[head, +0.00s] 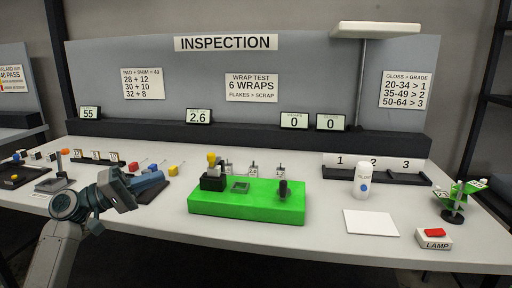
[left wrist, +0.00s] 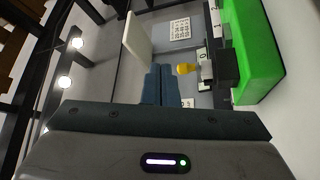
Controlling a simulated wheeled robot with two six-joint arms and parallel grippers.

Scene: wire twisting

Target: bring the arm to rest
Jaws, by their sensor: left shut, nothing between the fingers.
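My left arm comes in from the lower left in the head view. Its gripper (head: 158,177) points right, above the left part of the bench, left of the green block (head: 247,207). In the left wrist view the two blue-grey fingers of the left gripper (left wrist: 160,70) lie side by side, shut with nothing between them. The green block (left wrist: 252,50) stands at the right of that view, apart from the fingers. My right gripper shows in neither view.
The green block carries a yellow-topped black fixture and several small parts. A dark pad (head: 151,191) lies close behind the left gripper. The bench front (head: 330,255) is clear.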

